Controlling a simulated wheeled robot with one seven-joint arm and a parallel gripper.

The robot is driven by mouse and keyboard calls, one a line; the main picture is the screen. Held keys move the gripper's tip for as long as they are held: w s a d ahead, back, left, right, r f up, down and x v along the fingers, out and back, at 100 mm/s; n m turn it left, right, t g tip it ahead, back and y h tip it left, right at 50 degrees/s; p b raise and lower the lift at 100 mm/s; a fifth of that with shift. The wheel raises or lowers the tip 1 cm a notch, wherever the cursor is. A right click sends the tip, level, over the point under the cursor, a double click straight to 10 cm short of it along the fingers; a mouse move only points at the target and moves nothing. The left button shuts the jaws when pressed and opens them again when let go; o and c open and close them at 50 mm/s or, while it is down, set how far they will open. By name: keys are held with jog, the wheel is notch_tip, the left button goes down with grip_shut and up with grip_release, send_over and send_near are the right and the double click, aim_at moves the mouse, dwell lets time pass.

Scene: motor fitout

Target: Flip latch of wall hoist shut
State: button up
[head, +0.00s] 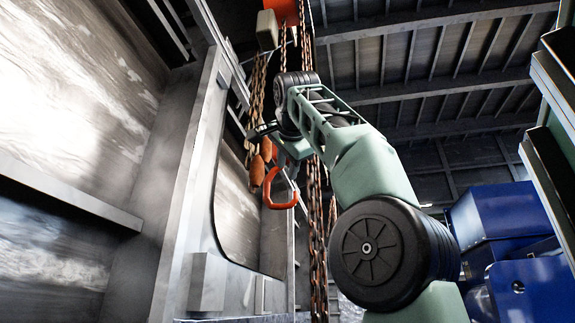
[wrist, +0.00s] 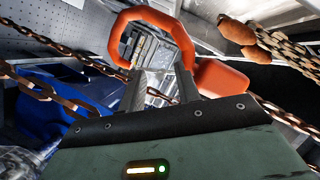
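The wall hoist's orange body (head: 284,10) hangs at the top of the head view. Its orange hook (head: 280,190) hangs lower, just below my gripper (head: 285,150). In the wrist view the hook (wrist: 150,18) arches across the top, beyond the fingertips. My gripper (wrist: 161,74) shows there as two grey fingers with a gap between them, near the hook's opening. I cannot tell whether they touch the hook. The latch cannot be made out clearly in either view.
Rusty chains (head: 317,240) hang beside my arm and also cross the wrist view (wrist: 50,95). Brown-orange chain-end pieces (head: 257,170) hang left of the hook. A grey metal wall frame (head: 190,190) stands left. Blue machinery (head: 500,225) stands right.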

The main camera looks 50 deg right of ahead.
jog(key=p+v, duration=0.3)
jog(key=v, duration=1.4)
jog(key=shift+a, duration=0.2)
jog(key=shift+r, duration=0.1)
